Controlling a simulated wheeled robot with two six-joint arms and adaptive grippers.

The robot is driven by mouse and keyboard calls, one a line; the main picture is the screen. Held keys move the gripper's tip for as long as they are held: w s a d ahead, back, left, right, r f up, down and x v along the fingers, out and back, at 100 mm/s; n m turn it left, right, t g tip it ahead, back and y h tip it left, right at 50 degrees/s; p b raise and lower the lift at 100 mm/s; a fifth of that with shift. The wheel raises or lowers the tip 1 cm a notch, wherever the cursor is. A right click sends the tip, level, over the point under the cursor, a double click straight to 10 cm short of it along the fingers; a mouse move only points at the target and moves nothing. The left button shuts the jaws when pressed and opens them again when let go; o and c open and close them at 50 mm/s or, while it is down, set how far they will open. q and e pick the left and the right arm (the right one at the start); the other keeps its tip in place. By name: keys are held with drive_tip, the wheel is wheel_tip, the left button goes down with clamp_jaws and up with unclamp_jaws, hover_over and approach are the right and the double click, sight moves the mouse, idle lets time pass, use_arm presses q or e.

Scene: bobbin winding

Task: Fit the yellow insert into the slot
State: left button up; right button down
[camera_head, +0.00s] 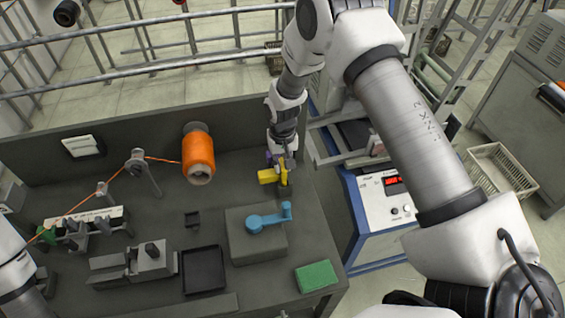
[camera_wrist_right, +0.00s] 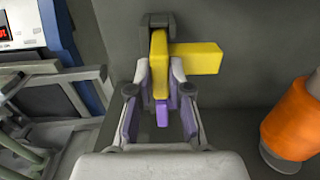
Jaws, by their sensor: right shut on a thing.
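My right gripper (camera_head: 279,164) is above the back right of the bench. In the right wrist view, its purple-padded fingers (camera_wrist_right: 160,85) are shut on the yellow insert (camera_wrist_right: 203,58). The insert also shows in the head view (camera_head: 268,177). It has an upright bar between the fingers and an arm sticking out to one side. The bar's far end meets a dark bracket-like part (camera_wrist_right: 157,20); I cannot tell whether it is seated there. A small purple piece (camera_wrist_right: 162,115) shows between the fingers. I cannot identify the slot. The left arm enters at the left edge; its gripper is not clearly seen.
An orange thread spool (camera_head: 198,147) stands left of the right gripper. A black tray (camera_head: 204,284) and a green block (camera_head: 316,276) lie nearer. A blue-framed control box (camera_head: 390,206) stands right of the bench.

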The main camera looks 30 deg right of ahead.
drive_tip(key=shift+f+b, duration=0.35)
drive_tip(key=shift+f, duration=0.4)
drive_tip(key=c, duration=1)
unclamp_jaws()
wheel_tip(320, 180, up, 12)
drive_tip(key=shift+r, duration=0.1)
